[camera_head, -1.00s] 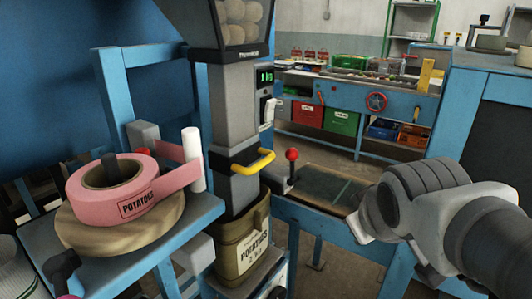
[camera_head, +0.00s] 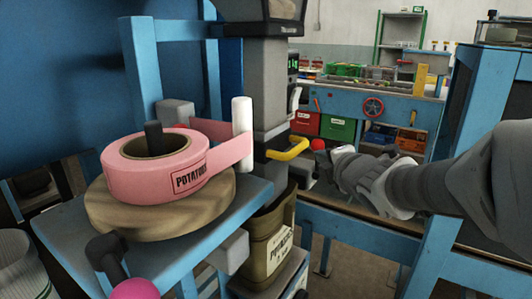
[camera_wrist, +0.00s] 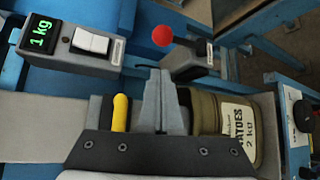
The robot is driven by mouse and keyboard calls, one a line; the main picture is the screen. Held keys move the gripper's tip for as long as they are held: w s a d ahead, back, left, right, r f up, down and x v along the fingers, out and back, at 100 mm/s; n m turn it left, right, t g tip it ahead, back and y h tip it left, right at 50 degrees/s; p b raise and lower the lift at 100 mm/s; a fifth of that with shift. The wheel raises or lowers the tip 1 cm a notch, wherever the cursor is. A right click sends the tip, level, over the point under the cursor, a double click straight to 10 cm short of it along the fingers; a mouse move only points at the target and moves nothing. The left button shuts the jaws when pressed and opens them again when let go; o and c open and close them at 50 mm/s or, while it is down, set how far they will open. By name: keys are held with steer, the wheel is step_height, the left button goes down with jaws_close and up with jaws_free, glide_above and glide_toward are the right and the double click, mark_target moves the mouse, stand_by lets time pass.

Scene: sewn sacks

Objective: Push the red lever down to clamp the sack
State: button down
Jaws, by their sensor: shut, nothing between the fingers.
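The red lever knob (camera_head: 317,144) shows just left of my gripper (camera_head: 338,154) in the head view. In the wrist view the red knob (camera_wrist: 163,36) sits on a short dark rod that rises from a grey bracket. My gripper (camera_wrist: 162,82) is shut and empty, and its fingertips point toward the bracket, with the knob past them. I see no contact with the lever.
A yellow handle (camera_head: 287,149) juts out from the spout. A grey box with a 1 kg display (camera_wrist: 82,46) and a white switch is at upper left in the wrist view. A pink tape roll (camera_head: 155,165) on a blue stand is at left in the head view.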

stand_by(0.3)
steer(key=b+x, duration=0.1)
steer(key=x, duration=0.9)
steer(key=shift+d+f+b, duration=0.1)
steer(key=shift+b, duration=0.3)
steer(key=shift+s+d+b, duration=0.1)
steer(key=shift+b, duration=0.2)
